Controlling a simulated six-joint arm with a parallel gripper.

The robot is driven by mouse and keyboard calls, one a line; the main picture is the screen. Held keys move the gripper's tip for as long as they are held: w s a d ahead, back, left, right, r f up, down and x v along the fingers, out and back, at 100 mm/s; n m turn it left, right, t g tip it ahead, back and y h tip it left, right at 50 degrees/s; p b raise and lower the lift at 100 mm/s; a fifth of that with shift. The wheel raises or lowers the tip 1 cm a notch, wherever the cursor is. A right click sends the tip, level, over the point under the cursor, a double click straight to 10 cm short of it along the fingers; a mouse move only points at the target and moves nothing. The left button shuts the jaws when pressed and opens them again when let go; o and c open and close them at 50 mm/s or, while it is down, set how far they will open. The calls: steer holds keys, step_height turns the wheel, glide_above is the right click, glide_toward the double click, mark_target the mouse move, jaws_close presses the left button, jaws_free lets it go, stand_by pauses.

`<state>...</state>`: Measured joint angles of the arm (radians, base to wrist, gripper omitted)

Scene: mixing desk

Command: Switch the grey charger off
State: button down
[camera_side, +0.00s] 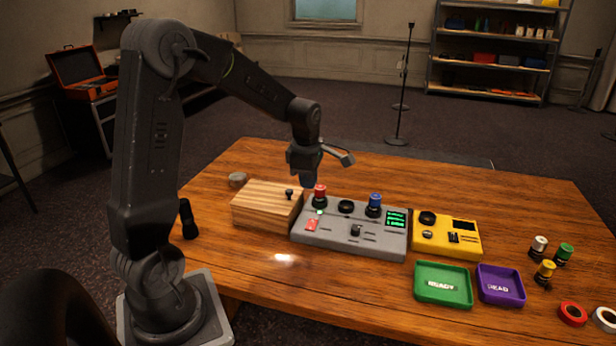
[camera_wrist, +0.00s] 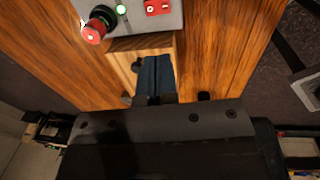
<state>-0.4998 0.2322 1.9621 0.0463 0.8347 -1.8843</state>
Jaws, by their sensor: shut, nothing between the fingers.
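The grey charger (camera_side: 335,240) sits mid-table, with a red-capped cylinder (camera_side: 320,191) and a blue-capped one (camera_side: 375,200) upright in its round black sockets and an empty-looking socket between them. Its small screen (camera_side: 396,219) shows green lit lines. A red rocker switch (camera_side: 312,224) is at its left front, beside a lit green lamp; both show in the wrist view, the switch (camera_wrist: 158,7) at the top edge and the lamp (camera_wrist: 120,9) left of it. My gripper (camera_side: 308,183) is shut and empty, above the back of the wooden box; its fingers (camera_wrist: 155,75) point down.
The wooden box (camera_side: 262,212) with a black knob adjoins the charger's left. A yellow device (camera_side: 455,245) stands right of it. A green tray (camera_side: 443,291), a purple tray (camera_side: 500,292) and several loose cylinders and rings lie at the right.

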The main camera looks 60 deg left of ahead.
mark_target(311, 221)
steer(key=shift+r, duration=0.5)
steer(key=shift+w+a, duration=0.4)
steer(key=shift+a, duration=0.15)
steer(key=shift+f, duration=0.1)
steer(key=f, duration=0.4)
steer(key=w+f, duration=0.1)
steer(key=f, duration=0.4)
steer(key=a+f, duration=0.1)
steer(key=f, duration=0.3)
steer(key=shift+w+a+f, duration=0.1)
steer(key=shift+w+f, duration=0.05)
steer(key=shift+f, duration=0.25)
